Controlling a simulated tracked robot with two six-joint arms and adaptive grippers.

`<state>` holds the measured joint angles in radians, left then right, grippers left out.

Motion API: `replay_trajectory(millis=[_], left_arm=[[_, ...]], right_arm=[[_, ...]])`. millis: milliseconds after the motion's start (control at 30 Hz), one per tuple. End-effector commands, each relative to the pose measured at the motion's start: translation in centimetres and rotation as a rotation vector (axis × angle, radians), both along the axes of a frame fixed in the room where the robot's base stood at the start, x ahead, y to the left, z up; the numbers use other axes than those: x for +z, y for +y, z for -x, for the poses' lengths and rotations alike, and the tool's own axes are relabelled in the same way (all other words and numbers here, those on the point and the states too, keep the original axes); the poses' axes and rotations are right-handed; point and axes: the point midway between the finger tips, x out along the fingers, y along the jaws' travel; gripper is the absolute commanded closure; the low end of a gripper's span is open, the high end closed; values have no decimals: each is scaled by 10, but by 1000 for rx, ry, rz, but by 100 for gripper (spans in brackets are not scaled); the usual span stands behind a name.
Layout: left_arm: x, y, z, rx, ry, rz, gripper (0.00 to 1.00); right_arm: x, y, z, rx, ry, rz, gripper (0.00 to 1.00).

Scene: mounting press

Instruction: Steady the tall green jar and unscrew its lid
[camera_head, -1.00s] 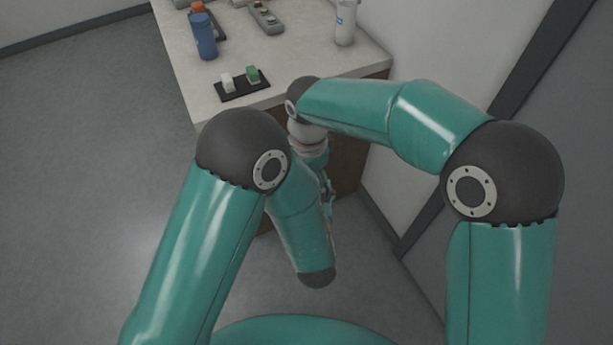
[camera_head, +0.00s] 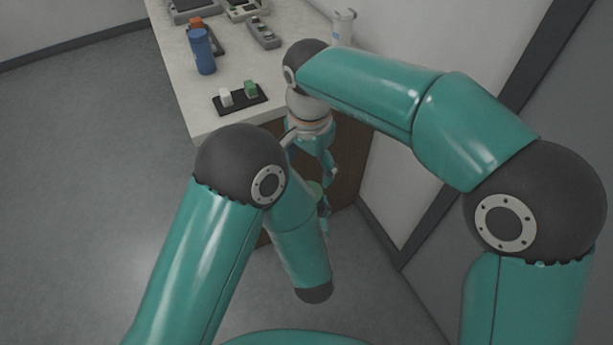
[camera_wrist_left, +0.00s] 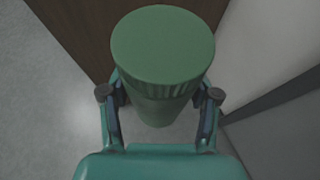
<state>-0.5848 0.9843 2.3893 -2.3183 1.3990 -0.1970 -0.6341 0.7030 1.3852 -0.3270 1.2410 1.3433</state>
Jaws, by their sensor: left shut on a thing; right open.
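The tall green jar (camera_wrist_left: 157,108) is upright in the left wrist view, with its wide ribbed green lid (camera_wrist_left: 163,45) on top. My left gripper (camera_wrist_left: 160,95) is shut on the jar's body below the lid, one finger on each side. In the head view a small part of the green lid (camera_head: 316,187) shows beyond my left arm; the rest of the jar is mostly hidden. My right gripper (camera_head: 316,172) is open and empty, pointing down just above the lid, apart from it as far as I can tell.
The light worktop (camera_head: 190,105) lies behind. On it are a blue bottle (camera_head: 202,52), a black tray (camera_head: 242,103) with a white and a green piece, a grey control box (camera_head: 263,33) and a white bottle (camera_head: 343,28). A wall is at right; open floor lies left.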

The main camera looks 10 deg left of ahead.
Motion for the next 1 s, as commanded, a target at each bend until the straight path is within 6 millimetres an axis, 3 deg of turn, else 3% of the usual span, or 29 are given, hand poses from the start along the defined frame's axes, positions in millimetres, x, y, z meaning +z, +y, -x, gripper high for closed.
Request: replay_trajectory(millis=[500, 900, 1000], left_arm=[[4, -3, -2, -4, -13, 5, 100], [5, -3, -2, -3, -15, 6, 100], [5, -3, -2, -4, -15, 5, 100]], right_arm=[[-69, -2, -4, -1, 4, 4, 20], [-78, -2, -5, -1, 2, 3, 20], [-78, -2, -5, -1, 2, 3, 33]])
